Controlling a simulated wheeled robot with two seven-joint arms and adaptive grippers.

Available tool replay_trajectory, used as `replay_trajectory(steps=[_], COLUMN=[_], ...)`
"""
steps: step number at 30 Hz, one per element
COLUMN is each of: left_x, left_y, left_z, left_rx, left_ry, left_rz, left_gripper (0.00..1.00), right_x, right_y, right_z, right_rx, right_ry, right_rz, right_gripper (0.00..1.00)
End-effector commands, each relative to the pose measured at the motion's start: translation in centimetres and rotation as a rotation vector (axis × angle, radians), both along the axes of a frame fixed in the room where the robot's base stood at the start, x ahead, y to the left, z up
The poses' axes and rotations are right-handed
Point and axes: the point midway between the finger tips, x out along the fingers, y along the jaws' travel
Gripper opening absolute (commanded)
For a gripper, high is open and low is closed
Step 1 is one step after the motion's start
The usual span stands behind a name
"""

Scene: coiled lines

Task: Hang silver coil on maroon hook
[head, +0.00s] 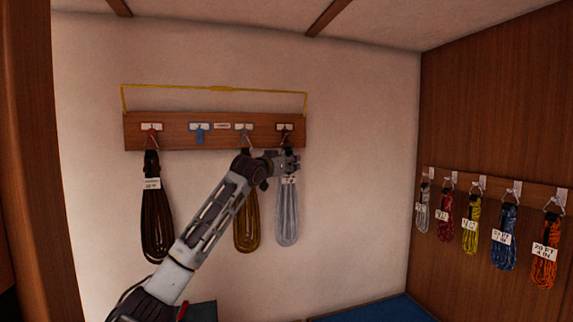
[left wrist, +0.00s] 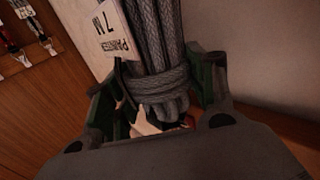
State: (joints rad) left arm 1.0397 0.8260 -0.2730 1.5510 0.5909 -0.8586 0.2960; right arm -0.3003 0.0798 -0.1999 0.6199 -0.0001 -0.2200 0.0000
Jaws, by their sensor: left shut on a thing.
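The silver coil (head: 287,215) hangs straight down below the right end of a wooden hook board (head: 175,142) on the pale wall. My left gripper (head: 287,163) is shut on its top, just under the rightmost hook (head: 285,137), which looks dark maroon-brown. Whether the coil's ring is on that hook is too small to tell. In the left wrist view, the grey coil (left wrist: 158,45) with a tag reading "Painter 7 M" (left wrist: 108,38) lies between the fingers of my left gripper (left wrist: 160,95). My right gripper is not in view.
A dark brown coil (head: 157,215) hangs from the board's left hook, and a golden-brown coil (head: 247,222) hangs beside the silver one, partly behind my arm. A blue hook (head: 200,135) is empty. A yellow bar (head: 215,88) runs above the board. Several coloured coils (head: 471,225) hang on the right wall.

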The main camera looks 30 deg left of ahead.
Motion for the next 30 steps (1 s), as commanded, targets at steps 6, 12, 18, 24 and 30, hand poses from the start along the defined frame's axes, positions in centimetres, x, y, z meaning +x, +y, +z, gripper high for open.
replay_trajectory(steps=[6, 12, 18, 24, 30], left_x=[-0.1, 0.0, 0.0, -0.3, -1.3], left_y=[0.0, 0.0, 0.0, 0.0, 0.0], left_z=[0.2, 0.1, -0.2, -0.1, 0.0], left_rx=[0.000, 0.000, 0.000, 0.001, 0.001], left_ry=[-0.004, -0.002, 0.003, 0.001, 0.000], left_rz=[0.000, 0.000, 0.000, 0.000, 0.000], left_gripper=[0.74, 0.81, 0.81, 0.81, 0.81], right_x=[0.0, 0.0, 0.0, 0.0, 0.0], right_y=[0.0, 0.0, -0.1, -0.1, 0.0], right_z=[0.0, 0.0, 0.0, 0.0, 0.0], right_rx=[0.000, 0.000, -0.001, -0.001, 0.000], right_ry=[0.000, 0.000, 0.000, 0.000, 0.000], right_rz=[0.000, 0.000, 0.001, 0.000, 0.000], right_gripper=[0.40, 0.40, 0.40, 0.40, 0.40])
